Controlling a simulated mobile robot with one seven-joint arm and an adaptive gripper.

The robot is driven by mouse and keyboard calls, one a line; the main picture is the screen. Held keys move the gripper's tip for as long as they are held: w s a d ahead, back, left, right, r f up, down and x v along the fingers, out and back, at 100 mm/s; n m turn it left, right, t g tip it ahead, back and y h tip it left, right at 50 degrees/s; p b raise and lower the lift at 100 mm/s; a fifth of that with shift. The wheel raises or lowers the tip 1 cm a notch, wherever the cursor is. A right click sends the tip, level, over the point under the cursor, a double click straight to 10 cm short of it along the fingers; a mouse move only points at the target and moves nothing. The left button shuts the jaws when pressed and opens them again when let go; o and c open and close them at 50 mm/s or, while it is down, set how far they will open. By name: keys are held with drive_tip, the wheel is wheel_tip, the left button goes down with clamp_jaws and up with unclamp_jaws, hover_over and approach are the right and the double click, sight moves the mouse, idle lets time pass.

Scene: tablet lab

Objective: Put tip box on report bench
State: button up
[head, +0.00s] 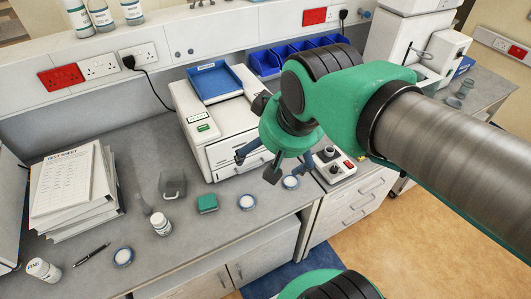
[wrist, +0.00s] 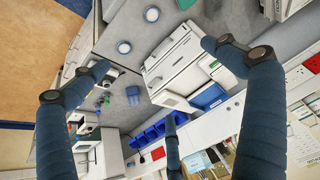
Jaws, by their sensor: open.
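My gripper (head: 270,168) is open and empty, raised above the front of the white machine, with its fingers spread. In the wrist view my gripper (wrist: 160,62) shows its dark blue fingers apart with nothing between them. I cannot tell for sure which thing is the tip box. A small green box (head: 207,203) lies on the grey bench (head: 190,245), below and left of my gripper. A small blue item (wrist: 133,95) also shows beyond the gripper in the wrist view. No label marks the report bench; a stack of test sheets (head: 68,185) lies on the grey bench.
The white machine (head: 215,125) carries a blue tray (head: 214,82). Round dishes (head: 247,202), a bottle (head: 161,223), a clear beaker (head: 172,184) and a pen (head: 92,254) stand or lie nearby. Blue bins (head: 265,63) line the back. Open floor (head: 370,240) is at right.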

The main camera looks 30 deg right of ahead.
drive_tip(key=s, duration=0.1)
drive_tip(key=s+a, duration=0.1)
drive_tip(key=s, duration=0.1)
drive_tip(key=shift+s+a+f+n, duration=0.2)
drive_tip(key=shift+f+n, duration=0.1)
drive_tip(key=shift+f, duration=0.05)
wheel_tip(320, 180, down, 4)
drive_tip(key=b, duration=0.4)
drive_tip(key=shift+f, duration=0.15)
